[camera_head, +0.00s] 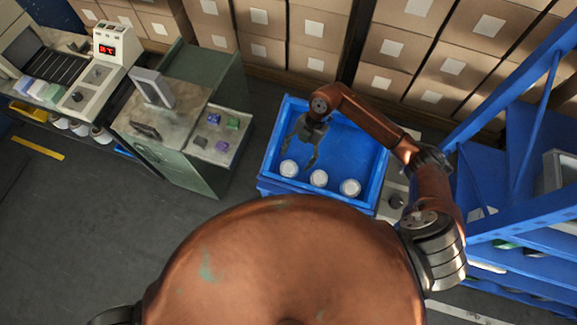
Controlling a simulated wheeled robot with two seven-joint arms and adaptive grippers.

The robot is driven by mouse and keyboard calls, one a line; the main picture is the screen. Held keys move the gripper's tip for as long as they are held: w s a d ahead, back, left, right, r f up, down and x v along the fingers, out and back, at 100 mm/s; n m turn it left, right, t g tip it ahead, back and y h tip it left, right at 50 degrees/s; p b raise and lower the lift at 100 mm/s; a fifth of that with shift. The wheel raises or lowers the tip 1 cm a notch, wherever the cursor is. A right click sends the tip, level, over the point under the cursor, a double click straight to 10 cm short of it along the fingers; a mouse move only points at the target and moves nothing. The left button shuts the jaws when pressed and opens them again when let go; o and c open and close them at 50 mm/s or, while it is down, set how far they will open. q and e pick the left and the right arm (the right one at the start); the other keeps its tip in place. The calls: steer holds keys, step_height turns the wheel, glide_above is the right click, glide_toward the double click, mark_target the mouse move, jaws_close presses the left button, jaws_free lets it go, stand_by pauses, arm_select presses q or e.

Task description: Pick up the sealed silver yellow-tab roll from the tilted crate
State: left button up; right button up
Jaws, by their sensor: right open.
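The blue crate (358,140) stands in the middle of the view. Three pale, round-topped rolls sit in a row along its near side: a left roll (289,168), a middle roll (319,178) and a right roll (350,187). They are too small for me to tell a yellow tab or a seal on any of them. My left gripper is out of view.
Left of the crate is a green-grey cabinet (178,135) with small coloured items on top. A machine with a red display (107,50) stands further left. A blue rack (515,150) is close on the right. Stacked cartons (320,30) line the back.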

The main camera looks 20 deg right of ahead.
steer(key=shift+s+a+f, duration=0.1)
steer(key=shift+a+f, duration=0.05)
steer(key=shift+f, duration=0.3)
steer(key=x, duration=0.2)
steer(key=shift+a+f, duration=0.15)
steer(key=shift+f, duration=0.1)
steer(key=shift+x, duration=1.2)
steer(key=c, duration=1)
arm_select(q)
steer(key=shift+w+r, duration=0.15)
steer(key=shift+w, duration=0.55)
arm_select(e)
steer(key=c, duration=0.5)
